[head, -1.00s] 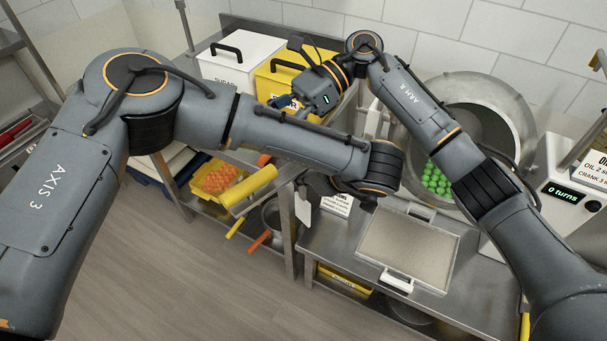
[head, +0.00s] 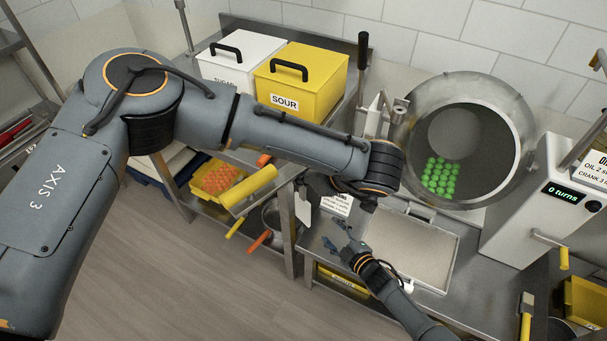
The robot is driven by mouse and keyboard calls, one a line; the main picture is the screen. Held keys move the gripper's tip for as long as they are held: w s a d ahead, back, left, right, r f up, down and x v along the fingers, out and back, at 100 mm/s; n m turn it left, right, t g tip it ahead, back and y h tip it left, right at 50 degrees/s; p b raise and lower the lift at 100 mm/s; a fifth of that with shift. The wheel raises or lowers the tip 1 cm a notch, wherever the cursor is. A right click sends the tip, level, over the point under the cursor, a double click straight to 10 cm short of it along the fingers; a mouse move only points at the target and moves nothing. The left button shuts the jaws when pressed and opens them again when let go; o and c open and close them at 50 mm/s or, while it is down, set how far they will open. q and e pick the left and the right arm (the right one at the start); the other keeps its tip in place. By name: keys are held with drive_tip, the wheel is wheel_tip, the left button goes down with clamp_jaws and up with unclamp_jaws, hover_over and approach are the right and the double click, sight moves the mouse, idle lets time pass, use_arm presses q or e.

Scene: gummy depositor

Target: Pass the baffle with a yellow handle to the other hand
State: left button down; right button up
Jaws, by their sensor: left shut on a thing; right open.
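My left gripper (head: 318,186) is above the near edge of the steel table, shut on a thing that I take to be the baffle. A pale flat plate (head: 303,208) shows beside its jaws and hangs down. The handle is hidden by the gripper and wrist, so I cannot see its colour there. My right gripper (head: 336,236) is open and empty, its fingers pointing up and left. It is below and slightly right of the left gripper in the picture, apart from the plate.
A shallow tray (head: 448,240) lies on the table to the right. Behind are a round drum (head: 410,125) with green balls, a white sugar bin (head: 225,68) and a yellow sour bin (head: 325,92). A white crank machine (head: 525,210) stands right. A yellow cylinder (head: 250,190) is at left.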

drive_tip(key=s+d+f+m+g+h, duration=0.3)
drive_tip(key=s+d+f+m, duration=0.15)
drive_tip(key=s+f, duration=0.6)
drive_tip(key=s+d+f+m+g+h, duration=0.1)
drive_tip(key=s+f, duration=0.4)
drive_tip(key=s, duration=0.7)
drive_tip(key=s+d+f+m+g+h, duration=0.1)
drive_tip(key=s+d+f+m+g, duration=0.2)
drive_tip(key=s, duration=1)
drive_tip(key=s+d+f+m+g+h, duration=0.1)
drive_tip(key=s+d+f+m+g, duration=0.2)
drive_tip(key=s+f, duration=0.4)
drive_tip(key=s+m+g, duration=0.1)
drive_tip(key=s+g, duration=0.1)
drive_tip(key=s, duration=0.3)
drive_tip(key=shift+s+m+h, duration=0.15)
drive_tip(key=shift+m+h, duration=0.15)
drive_tip(key=shift+m, duration=0.05)
